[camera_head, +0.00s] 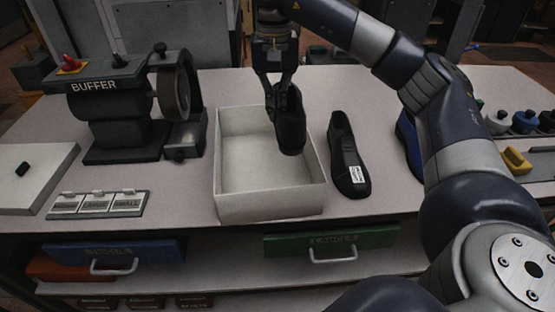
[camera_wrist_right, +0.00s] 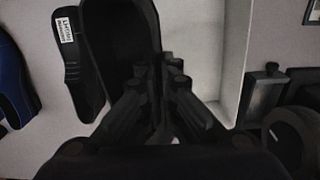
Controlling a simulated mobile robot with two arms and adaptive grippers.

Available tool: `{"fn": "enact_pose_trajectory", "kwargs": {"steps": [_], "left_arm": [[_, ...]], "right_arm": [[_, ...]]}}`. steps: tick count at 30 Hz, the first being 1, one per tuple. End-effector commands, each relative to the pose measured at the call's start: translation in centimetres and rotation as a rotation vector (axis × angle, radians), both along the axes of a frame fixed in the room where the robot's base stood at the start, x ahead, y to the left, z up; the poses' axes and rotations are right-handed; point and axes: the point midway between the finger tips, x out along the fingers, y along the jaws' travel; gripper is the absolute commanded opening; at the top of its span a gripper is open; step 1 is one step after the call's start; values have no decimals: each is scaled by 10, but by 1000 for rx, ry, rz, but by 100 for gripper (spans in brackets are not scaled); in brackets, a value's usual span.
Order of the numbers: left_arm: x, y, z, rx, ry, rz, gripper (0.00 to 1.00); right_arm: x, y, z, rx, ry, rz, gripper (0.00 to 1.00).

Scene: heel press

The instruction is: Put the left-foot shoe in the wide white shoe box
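My right gripper (camera_head: 274,92) is shut on the heel end of a black shoe (camera_head: 291,128). The shoe hangs toe down above the right part of the wide white box (camera_head: 270,205), which is open and shows no other contents. In the wrist view the gripper's fingers (camera_wrist_right: 158,72) are close together at the edge of the held shoe (camera_wrist_right: 112,35); the box wall (camera_wrist_right: 238,60) is to the right. A second black shoe (camera_head: 343,150) with a white label lies right of the box; it also shows in the wrist view (camera_wrist_right: 75,65). My left gripper is not in view.
A buffer machine (camera_head: 120,115) stands left of the box. A label plate (camera_head: 98,204) and a white lid or board (camera_head: 35,180) lie at the front left. A blue shoe (camera_head: 405,135) is partly hidden behind my right arm. Bottles and a yellow block (camera_head: 516,160) are far right.

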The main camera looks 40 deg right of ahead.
Motion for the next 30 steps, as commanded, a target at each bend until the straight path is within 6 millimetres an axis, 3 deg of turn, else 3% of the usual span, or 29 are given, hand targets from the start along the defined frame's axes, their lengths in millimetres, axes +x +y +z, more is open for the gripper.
{"fn": "enact_pose_trajectory", "kwargs": {"steps": [3,7,12,18,25,30], "left_arm": [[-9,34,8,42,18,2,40],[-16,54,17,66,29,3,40],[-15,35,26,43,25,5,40],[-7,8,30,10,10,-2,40],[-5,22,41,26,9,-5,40],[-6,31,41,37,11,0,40]], "right_arm": [[-2,-1,-30,-3,5,0,0],[-1,-1,-64,-3,5,-1,0],[-1,-1,-100,-2,3,-1,0],[0,0,-118,-1,0,-1,0],[0,0,-148,-2,1,0,0],[1,0,-156,0,-2,0,0]]}}
